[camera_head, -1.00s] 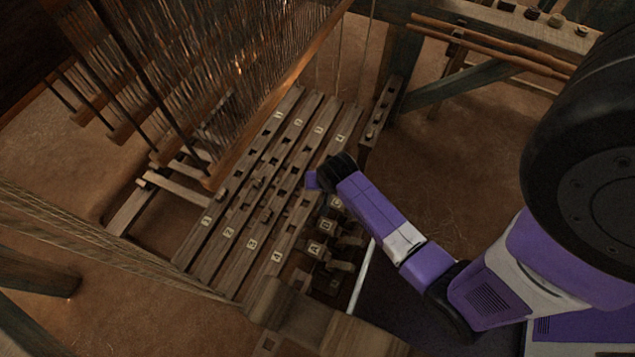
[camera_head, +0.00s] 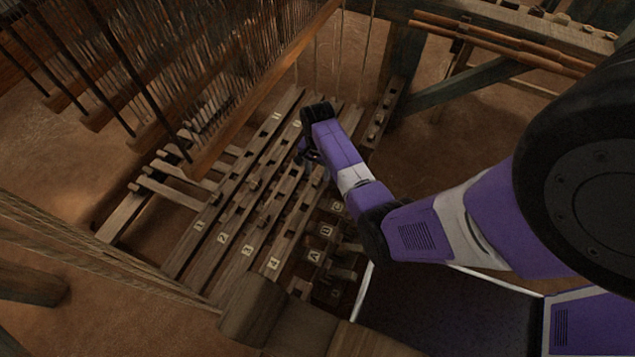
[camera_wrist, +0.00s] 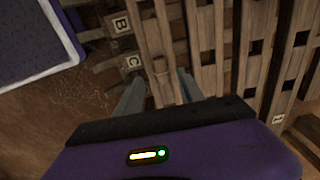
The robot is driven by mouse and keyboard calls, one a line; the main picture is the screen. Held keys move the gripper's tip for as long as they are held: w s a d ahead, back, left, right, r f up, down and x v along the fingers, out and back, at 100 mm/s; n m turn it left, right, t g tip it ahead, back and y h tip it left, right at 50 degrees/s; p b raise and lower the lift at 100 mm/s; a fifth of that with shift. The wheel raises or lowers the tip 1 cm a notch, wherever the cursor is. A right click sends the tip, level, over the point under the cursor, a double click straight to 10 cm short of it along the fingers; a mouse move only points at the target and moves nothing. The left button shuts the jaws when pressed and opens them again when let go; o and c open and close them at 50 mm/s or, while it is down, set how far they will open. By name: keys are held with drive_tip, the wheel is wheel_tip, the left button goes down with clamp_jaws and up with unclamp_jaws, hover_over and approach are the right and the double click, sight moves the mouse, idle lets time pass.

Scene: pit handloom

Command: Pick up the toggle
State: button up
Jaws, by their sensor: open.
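A small wooden toggle (camera_wrist: 160,68) appears to be the peg standing on a wooden bar in the wrist view. My gripper (camera_wrist: 159,88) is open, with one grey finger to each side of the toggle in the picture. The toggle lies slightly beyond the fingertips, and I cannot tell whether it is between them in depth. In the head view my gripper (camera_head: 306,155) hangs over the numbered bars and hides what is under it. No contact with the toggle shows.
Slotted wooden bars (camera_head: 228,225) with number tiles and small pegs run side by side. Lettered blocks (camera_head: 318,257) stand at their near right. The loom's hanging cords and heddle frame (camera_head: 235,90) rise at the left. Bare earth floor (camera_head: 445,130) lies to the right.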

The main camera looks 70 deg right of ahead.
sight(317, 179)
wheel_tip(317, 179, down, 4)
drive_tip(key=shift+w+r+b, duration=0.1)
drive_tip(key=shift+b, duration=0.55)
clamp_jaws()
drive_tip(key=shift+r, duration=0.1)
